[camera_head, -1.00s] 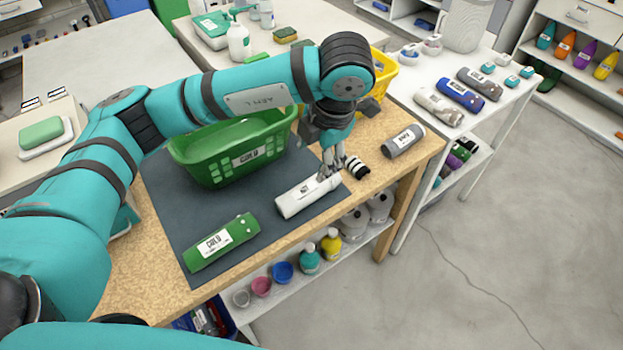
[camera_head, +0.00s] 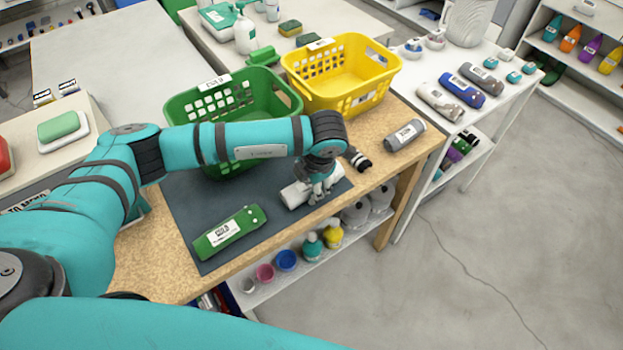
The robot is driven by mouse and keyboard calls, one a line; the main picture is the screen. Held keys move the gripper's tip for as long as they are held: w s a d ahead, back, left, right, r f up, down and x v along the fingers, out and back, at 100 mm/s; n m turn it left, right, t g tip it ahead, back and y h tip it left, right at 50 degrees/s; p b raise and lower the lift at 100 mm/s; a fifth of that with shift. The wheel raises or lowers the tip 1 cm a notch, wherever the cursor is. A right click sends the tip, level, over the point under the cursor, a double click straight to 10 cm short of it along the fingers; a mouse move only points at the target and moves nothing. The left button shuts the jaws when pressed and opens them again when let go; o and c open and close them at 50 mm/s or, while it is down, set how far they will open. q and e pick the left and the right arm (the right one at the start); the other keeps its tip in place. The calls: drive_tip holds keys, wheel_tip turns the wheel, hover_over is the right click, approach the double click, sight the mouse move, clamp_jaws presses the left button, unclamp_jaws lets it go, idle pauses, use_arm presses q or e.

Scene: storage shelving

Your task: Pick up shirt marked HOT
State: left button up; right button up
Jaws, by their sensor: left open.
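A white rolled shirt (camera_head: 293,196) lies on the dark mat (camera_head: 262,213) at the front of the wooden table. My left gripper (camera_head: 319,197) points down over its right part and is open. The fingers and wrist hide that part and its label, and I cannot tell whether they touch it. A green shirt (camera_head: 245,222) with a white label lies on the mat to the left. A grey rolled shirt (camera_head: 413,129) lies on bare wood to the right; its label is too small to read. I cannot make out HOT on any label. My right gripper is not in view.
A green basket (camera_head: 182,108) and a yellow basket (camera_head: 362,99) stand behind the mat. A small black-and-white striped roll (camera_head: 358,158) lies just right of my gripper. A white shelf unit (camera_head: 424,76) with rolled shirts stands at the right.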

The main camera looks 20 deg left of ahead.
use_arm(q)
drive_tip(key=shift+f, duration=0.1)
drive_tip(key=c, duration=0.9)
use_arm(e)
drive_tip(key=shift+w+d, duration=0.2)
